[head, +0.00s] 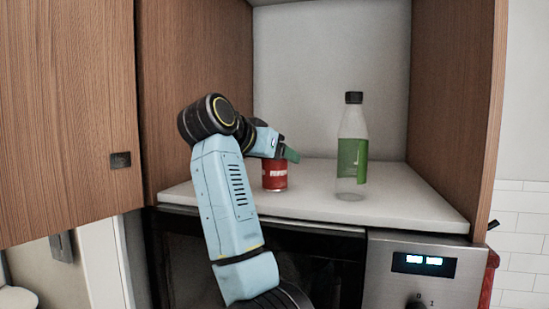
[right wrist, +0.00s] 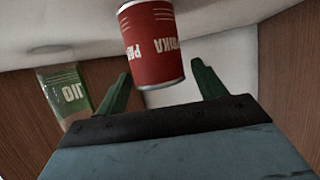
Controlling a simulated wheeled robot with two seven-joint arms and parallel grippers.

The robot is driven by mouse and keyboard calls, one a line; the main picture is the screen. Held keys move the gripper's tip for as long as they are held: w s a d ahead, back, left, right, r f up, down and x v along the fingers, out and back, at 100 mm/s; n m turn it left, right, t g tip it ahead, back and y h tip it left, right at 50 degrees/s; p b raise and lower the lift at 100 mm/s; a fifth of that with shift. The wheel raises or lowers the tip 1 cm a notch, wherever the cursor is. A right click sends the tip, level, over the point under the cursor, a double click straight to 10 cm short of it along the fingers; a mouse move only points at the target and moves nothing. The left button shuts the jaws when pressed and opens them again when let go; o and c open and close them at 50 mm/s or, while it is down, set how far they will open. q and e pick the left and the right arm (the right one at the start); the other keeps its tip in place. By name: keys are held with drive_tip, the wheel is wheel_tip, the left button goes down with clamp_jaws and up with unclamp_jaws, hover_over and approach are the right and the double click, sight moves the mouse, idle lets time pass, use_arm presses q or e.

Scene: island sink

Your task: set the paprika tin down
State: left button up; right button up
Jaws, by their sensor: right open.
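The red paprika tin (head: 275,175) stands upright on the white shelf board in the head view. In the right wrist view the tin (right wrist: 153,45) appears upside down, with its white lettering showing. My right gripper (head: 288,154) is at the tin's upper part in the head view, and its green fingers partly cover the tin's top. In the right wrist view my right gripper (right wrist: 160,70) is open, with a finger on either side of the tin's near end and visible gaps between. My left gripper is not in view.
A clear bottle (head: 352,150) with a green label and dark cap stands right of the tin; it also shows in the right wrist view (right wrist: 67,95). Wooden cabinet walls (head: 455,110) flank the shelf (head: 410,205). An open door (head: 70,120) is at left.

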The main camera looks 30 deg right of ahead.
drive_tip(key=b+v, duration=0.2)
drive_tip(key=v, duration=0.9)
drive_tip(key=shift+a+b, duration=0.3)
drive_tip(key=shift+b, duration=0.05)
drive_tip(key=shift+d, duration=0.1)
